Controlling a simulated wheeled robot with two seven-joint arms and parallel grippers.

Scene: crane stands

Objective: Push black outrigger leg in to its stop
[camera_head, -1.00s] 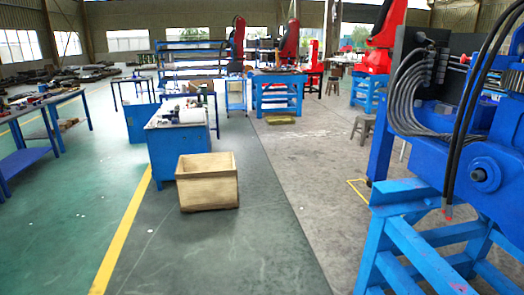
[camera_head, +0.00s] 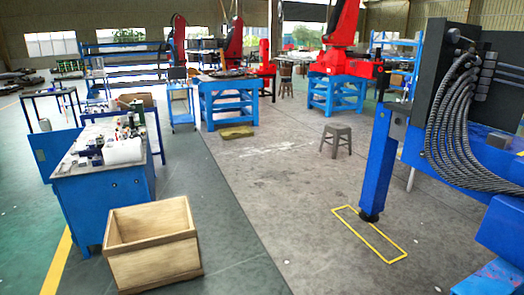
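A blue crane stand (camera_head: 490,150) fills the right side of the head view. A blue upright leg (camera_head: 380,160) hangs at its left end, with a black round foot (camera_head: 369,215) at floor level beside a yellow floor outline (camera_head: 385,247). I cannot make out a leg that is black along its length. A dark upright panel (camera_head: 437,75) and a bundle of grey hoses (camera_head: 450,120) stand right of the leg. Neither of my grippers is in view.
A wooden crate (camera_head: 150,245) stands at the lower left, before a blue workbench (camera_head: 105,185). A grey stool (camera_head: 337,138) stands behind the yellow outline. The grey floor (camera_head: 270,190) between crate and leg is clear.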

